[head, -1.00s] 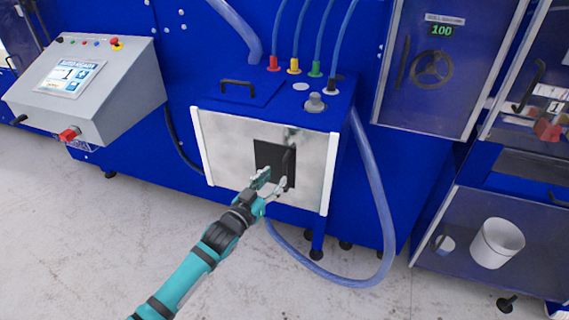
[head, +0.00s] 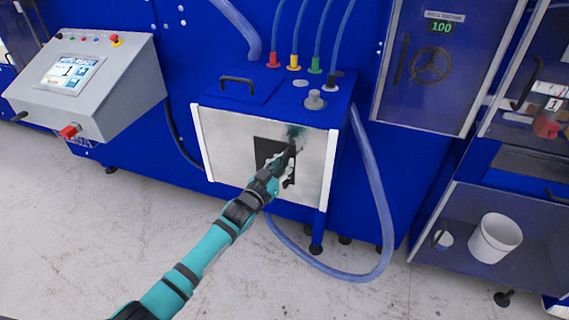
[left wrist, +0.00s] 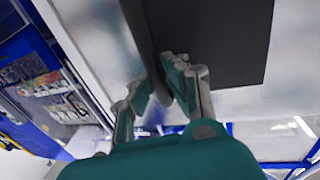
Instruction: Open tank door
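The tank is a blue box with a silvery front door (head: 228,150), which has a dark square recess (head: 262,146) with a dark upright handle in it. The door looks shut. My left gripper (head: 278,172) is at the handle, in front of the recess, and hides part of it. In the left wrist view my left fingers (left wrist: 164,88) sit close together near the lower end of the dark handle bar (left wrist: 144,30). I cannot tell whether they touch or grip it. The dark recess (left wrist: 215,40) shows behind them. My right gripper is not in view.
A grey control panel (head: 112,85) stands at the left. Colored hose fittings and a black lid handle (head: 238,80) are on the tank top. A thick hose (head: 375,190) loops down the tank's right side. A white bucket (head: 495,238) stands at the lower right.

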